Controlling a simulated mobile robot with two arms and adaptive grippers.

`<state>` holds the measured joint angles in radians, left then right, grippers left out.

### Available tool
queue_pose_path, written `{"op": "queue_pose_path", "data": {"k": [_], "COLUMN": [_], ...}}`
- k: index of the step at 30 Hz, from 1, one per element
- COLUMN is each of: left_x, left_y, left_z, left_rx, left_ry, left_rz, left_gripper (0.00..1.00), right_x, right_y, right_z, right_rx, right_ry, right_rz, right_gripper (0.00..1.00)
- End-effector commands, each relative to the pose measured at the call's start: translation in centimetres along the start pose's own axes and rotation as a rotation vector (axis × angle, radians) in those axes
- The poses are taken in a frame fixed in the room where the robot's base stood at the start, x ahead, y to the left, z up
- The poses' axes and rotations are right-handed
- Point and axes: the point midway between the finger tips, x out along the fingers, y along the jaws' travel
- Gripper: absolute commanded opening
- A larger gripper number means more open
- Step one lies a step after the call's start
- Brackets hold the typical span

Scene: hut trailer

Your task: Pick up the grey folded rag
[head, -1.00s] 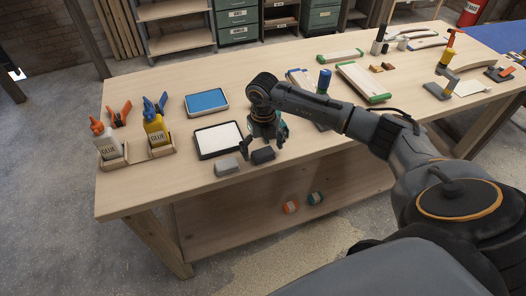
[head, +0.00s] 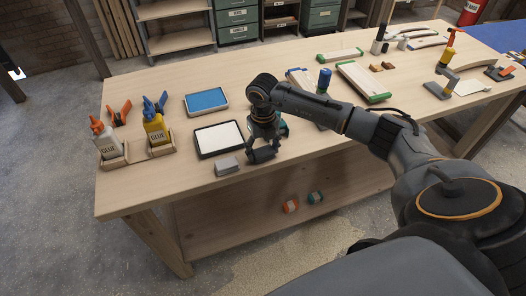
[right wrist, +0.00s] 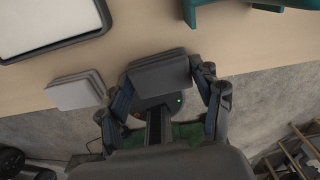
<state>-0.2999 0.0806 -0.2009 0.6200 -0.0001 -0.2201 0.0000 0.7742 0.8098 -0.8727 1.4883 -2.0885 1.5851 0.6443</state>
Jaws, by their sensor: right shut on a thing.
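The grey folded rag (head: 262,156), the darker of two folded cloths, is at the front edge of the workbench. My right gripper (head: 262,149) comes down over it from above and is shut on it. In the right wrist view the rag (right wrist: 160,74) sits between the two fingers of the right gripper (right wrist: 162,88), one finger at each side. I cannot tell whether it is clear of the bench top. My left gripper is not in view.
A lighter folded cloth (head: 227,166) lies just left of the held rag. A white-topped tray (head: 205,156) and a blue-topped tray (head: 188,107) lie behind. Glue bottles (head: 156,131) stand in holders at the left. The front left of the workbench (head: 150,187) is clear.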

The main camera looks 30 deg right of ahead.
Motion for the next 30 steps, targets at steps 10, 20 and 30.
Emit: {"op": "queue_pose_path", "data": {"k": [10, 20, 30], "left_x": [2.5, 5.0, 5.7], "left_y": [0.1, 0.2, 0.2], "left_z": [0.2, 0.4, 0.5], "left_rx": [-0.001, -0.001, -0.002], "left_ry": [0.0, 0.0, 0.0], "left_rz": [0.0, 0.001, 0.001], "left_gripper": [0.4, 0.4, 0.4], "right_x": [-4.9, -10.4, -12.5], "right_y": [2.0, 8.8, 12.5], "right_z": [-0.7, -3.9, -5.6], "right_rx": [-0.006, -0.007, 0.0], "right_ry": [-0.01, -0.007, -0.004], "right_rz": [0.003, 0.002, 0.001], "right_gripper": [0.39, 0.39, 0.39]}}
